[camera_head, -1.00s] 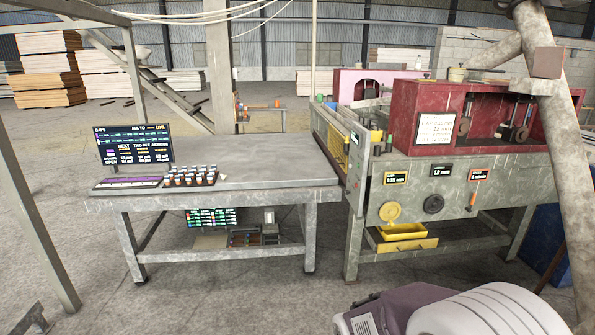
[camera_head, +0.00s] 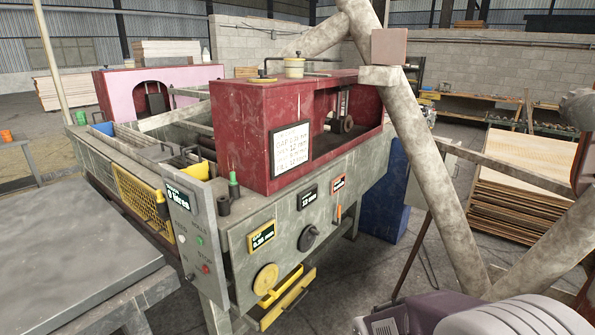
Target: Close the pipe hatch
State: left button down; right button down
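A thick grey pipe (camera_head: 430,170) slants from the upper middle down to the lower right, in front of the machine, and branches near its top. A brownish square plate or box (camera_head: 390,47) sits on a grey ledge at the pipe. I cannot tell whether this is the hatch, or whether a hatch is open or shut. Another grey pipe (camera_head: 545,245) enters from the right edge, beside a dark red part (camera_head: 586,160) cut off by the frame. Neither of my grippers shows.
The grey machine with its red housing (camera_head: 245,130) fills the middle. A bare grey table (camera_head: 60,250) is at the lower left. A blue bin (camera_head: 388,200) stands behind the machine's right end. A stack of veneer sheets (camera_head: 520,190) is at right. Concrete floor shows between them.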

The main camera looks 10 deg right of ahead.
aim_at(389, 46)
jog(key=i+l+z, duration=0.25)
jog(key=i+z, duration=0.2)
jog(key=i, duration=0.15)
jog(key=i+z, duration=0.45)
jog(key=i, duration=0.2)
jog(key=i+l+u, duration=0.5)
jog(key=i+l, duration=0.15)
jog(key=l, duration=0.2)
jog(key=i+l+u, duration=0.15)
jog(key=l, duration=0.2)
jog(key=i+l+u, duration=0.2)
jog(key=l, duration=0.15)
jog(key=i+l+u, duration=0.15)
jog(key=l, duration=0.25)
